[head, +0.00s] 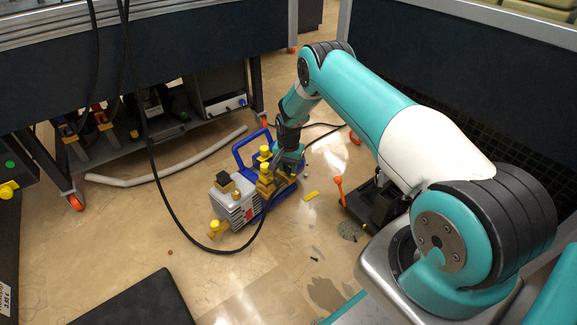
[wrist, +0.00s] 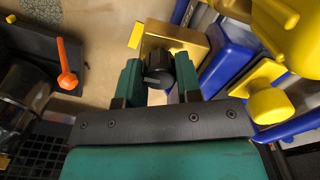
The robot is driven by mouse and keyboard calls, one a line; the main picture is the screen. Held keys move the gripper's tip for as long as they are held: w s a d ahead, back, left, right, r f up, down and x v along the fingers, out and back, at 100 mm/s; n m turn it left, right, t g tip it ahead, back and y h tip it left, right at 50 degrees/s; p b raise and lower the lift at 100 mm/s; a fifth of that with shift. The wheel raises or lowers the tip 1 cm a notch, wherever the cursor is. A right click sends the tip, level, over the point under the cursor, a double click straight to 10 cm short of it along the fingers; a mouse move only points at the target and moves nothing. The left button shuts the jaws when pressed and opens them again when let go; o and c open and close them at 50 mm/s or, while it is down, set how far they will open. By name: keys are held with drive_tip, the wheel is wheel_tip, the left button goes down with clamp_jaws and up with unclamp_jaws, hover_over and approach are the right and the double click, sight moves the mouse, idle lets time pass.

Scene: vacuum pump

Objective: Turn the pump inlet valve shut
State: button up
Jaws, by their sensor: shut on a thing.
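The vacuum pump (head: 232,203) stands on the floor, with a grey body, a blue frame and handle, and several yellow and brass fittings. In the wrist view, a round black knob (wrist: 158,66) sits on a brass block (wrist: 186,36); it looks like the inlet valve's knob. My gripper (wrist: 159,76) has its two green fingers on either side of this knob and is shut on it. In the head view my gripper (head: 290,158) is at the pump's far right side, where the knob cannot be made out.
A black hose (head: 166,190) loops from the bench down in front of the pump. A black box with an orange lever (head: 339,190) stands to the right. A pale tube (head: 165,168) lies behind, and a yellow piece (head: 311,196) lies on the floor. Floor in front is mostly clear.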

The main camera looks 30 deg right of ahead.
sight(288, 166)
idle(0.5)
drive_tip(key=o, duration=0.9)
drive_tip(key=shift+o, duration=0.2)
drive_tip(key=shift+r, duration=0.1)
wheel_tip(288, 166, up, 17)
drive_tip(key=p, duration=0.7)
drive_tip(key=shift+r, duration=0.1)
